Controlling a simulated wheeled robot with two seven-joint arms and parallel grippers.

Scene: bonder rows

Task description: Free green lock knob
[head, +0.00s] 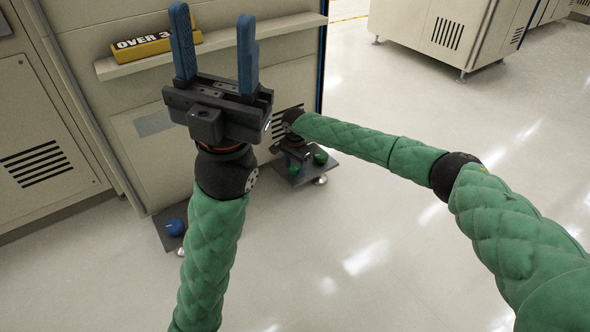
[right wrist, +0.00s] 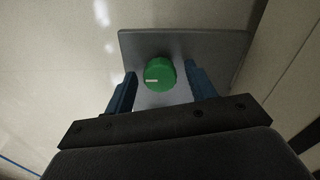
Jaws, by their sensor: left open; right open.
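The green lock knob (right wrist: 160,75) is a round knob with a white mark on its face, on a grey plate (right wrist: 212,43). In the right wrist view it shows between the tips of my open right gripper (right wrist: 158,85), with a gap on each side. How deep the fingers reach beside it I cannot tell. In the head view green shows low by the cabinet (head: 320,156), partly hidden near my right gripper (head: 297,162). My left gripper (head: 217,55) is open and empty, raised with its blue fingers upward, well away from the knob.
A blue knob (head: 175,228) sits on a similar low plate to the left. A shelf (head: 215,42) on the cabinet holds a yellow and black block (head: 157,44) with lettering. Another cabinet (head: 440,30) stands at the back right. The floor (head: 370,240) in front is clear.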

